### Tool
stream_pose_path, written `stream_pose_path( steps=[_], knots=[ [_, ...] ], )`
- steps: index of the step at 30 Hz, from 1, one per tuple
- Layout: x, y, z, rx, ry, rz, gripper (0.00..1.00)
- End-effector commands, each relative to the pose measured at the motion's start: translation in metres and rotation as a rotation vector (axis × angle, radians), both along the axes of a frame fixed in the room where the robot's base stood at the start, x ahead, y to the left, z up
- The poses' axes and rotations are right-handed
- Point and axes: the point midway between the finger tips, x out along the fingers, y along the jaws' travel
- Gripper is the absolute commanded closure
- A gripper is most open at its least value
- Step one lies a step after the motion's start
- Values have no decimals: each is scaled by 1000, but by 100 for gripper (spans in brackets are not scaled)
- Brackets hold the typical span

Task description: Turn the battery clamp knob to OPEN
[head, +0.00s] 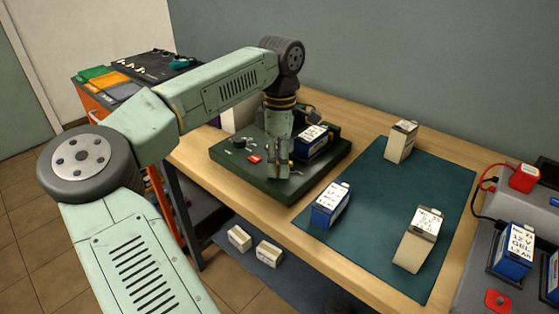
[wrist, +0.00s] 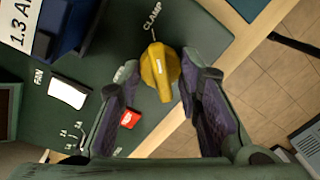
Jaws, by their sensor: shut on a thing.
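The yellow clamp knob (wrist: 160,68) sits on the dark green panel below the printed word CLAMP in the wrist view. Its long grip runs roughly up and down in that picture, with a pale line on it. My gripper (wrist: 160,82) has one finger on each side of the knob and is shut on it. In the head view my gripper (head: 278,172) is down at the front of the green unit (head: 235,167) and hides the knob. A blue battery (head: 315,142) sits in the unit behind it.
A red switch (wrist: 129,119) and a white fan switch (wrist: 68,93) are left of the knob. A blue battery (head: 330,204) and two pale batteries (head: 401,141) (head: 416,250) stand on the dark mat (head: 372,195). A grey charger bench is at the right.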

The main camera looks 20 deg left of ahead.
Motion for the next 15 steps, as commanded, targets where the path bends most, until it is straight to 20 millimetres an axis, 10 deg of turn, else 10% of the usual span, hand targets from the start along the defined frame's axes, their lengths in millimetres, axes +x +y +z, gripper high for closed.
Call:
stream_pose_path(
  steps=[15],
  knots=[
    [-1, 1, -1, 0, 0, 147, 96]
  ],
)
